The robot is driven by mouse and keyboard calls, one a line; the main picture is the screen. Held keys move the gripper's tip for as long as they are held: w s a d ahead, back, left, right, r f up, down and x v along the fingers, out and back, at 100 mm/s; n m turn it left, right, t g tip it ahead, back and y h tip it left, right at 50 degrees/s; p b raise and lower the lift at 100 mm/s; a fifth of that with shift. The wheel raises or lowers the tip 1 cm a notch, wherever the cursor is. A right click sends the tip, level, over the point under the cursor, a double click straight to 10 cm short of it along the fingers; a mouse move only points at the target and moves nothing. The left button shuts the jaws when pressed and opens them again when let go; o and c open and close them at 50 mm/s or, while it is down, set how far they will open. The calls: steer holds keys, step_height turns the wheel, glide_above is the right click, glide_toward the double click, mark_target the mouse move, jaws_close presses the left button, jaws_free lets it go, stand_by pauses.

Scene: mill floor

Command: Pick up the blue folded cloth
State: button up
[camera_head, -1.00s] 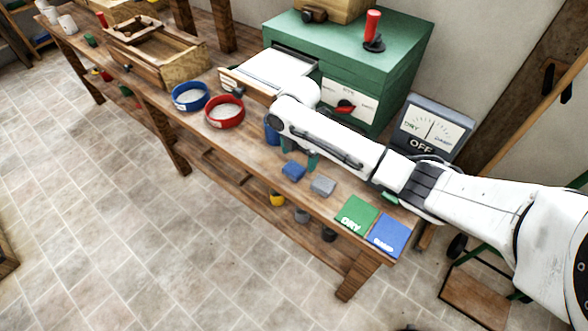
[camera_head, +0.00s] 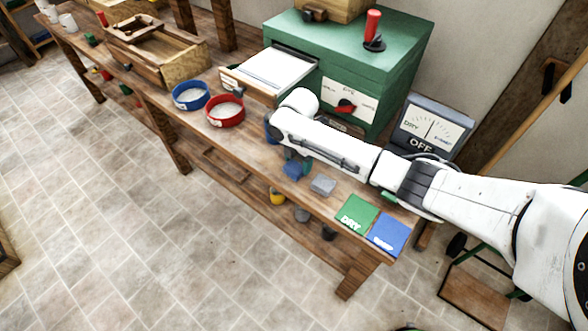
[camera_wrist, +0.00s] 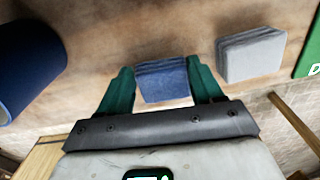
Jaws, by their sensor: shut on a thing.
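The blue folded cloth (camera_wrist: 163,82) is between the two green fingers of my gripper (camera_wrist: 164,85) in the wrist view, with a finger against each side. In the head view the blue cloth (camera_head: 292,172) is at the bench's front edge, partly covered by my gripper (camera_head: 296,167). My gripper is shut on the cloth. I cannot tell whether the cloth is clear of the bench top. A grey folded cloth (camera_head: 322,185) lies just to the right; it also shows in the wrist view (camera_wrist: 250,54).
The wooden bench (camera_head: 255,150) holds a green DRY mat (camera_head: 357,213) and a blue mat (camera_head: 389,233) at its right end. A red ring dish (camera_head: 225,112) and a blue one (camera_head: 191,97) stand left. A green cabinet (camera_head: 390,60) and a meter (camera_head: 433,128) stand behind.

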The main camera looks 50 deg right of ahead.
mark_target(298, 163)
steer(key=shift+c, duration=1.4)
steer(key=shift+r, duration=0.2)
steer(key=shift+r, duration=0.25)
step_height(298, 163, up, 2)
steer(key=shift+r+b, duration=0.15)
steer(key=shift+b, duration=0.3)
steer(key=s+a+r+p, duration=0.4)
steer(key=s+a+r, duration=0.5)
steer(key=s+r, duration=0.1)
steer(key=shift+a, duration=0.35)
